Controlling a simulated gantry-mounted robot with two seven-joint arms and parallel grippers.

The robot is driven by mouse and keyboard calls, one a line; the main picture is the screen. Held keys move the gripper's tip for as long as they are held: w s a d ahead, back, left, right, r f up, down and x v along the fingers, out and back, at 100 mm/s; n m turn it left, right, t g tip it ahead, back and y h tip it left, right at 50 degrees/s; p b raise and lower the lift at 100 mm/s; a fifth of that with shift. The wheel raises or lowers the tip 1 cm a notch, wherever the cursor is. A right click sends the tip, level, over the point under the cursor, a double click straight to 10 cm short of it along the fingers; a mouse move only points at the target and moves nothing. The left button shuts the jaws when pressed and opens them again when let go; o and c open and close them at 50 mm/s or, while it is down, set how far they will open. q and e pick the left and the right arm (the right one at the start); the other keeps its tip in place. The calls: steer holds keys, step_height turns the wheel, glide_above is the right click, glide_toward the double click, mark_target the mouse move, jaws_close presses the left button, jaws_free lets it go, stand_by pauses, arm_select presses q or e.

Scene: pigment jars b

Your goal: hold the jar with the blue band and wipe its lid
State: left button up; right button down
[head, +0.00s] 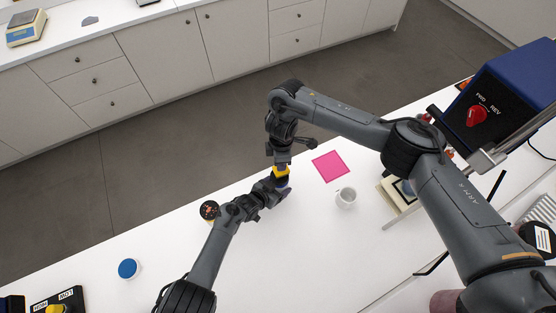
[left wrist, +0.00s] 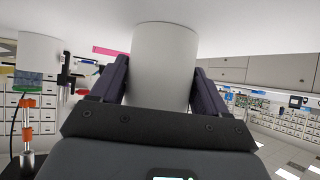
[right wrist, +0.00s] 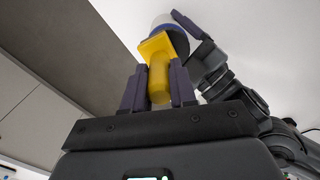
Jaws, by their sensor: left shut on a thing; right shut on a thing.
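My left gripper (left wrist: 160,85) is shut on a white jar (left wrist: 165,60), which stands between its fingers in the left wrist view; no band shows there. In the right wrist view, a white jar part with dark blue (right wrist: 163,20) shows beyond the wiper. My right gripper (right wrist: 158,92) is shut on the handle of a yellow wiper (right wrist: 157,48). In the head view, the wiper (head: 281,171) is right at the jar, above my left gripper (head: 279,187). I cannot tell whether the wiper touches the lid, which is mostly hidden.
A pink square (head: 330,166) and a white mug (head: 346,198) lie to the right. A dark round item (head: 209,210) is close to my left arm. A blue-topped round container (head: 128,268) stands at the left. A blue machine (head: 510,95) is at the right. The front middle table is clear.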

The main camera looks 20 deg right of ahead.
arm_select(q)
steer(key=shift+s+a+f, duration=0.1)
steer(key=shift+a+f, duration=0.05)
steer(key=shift+f, duration=0.1)
arm_select(e)
steer(key=shift+s+d, duration=0.1)
steer(key=shift+s+a+r, duration=0.15)
steer(key=shift+r, duration=0.65)
steer(key=shift+s+a+r, duration=0.1)
steer(key=shift+r, duration=0.75)
steer(key=shift+s+a+r, duration=0.15)
steer(key=shift+r, duration=0.65)
arm_select(q)
steer(key=o, duration=1.2)
steer(key=shift+s, duration=0.1)
steer(key=shift+o, duration=0.7)
steer(key=shift+r, duration=0.15)
steer(key=shift+r, duration=0.15)
steer(key=shift+s+a+r, duration=0.2)
steer(key=shift+a, duration=0.05)
steer(key=v, duration=1.1)
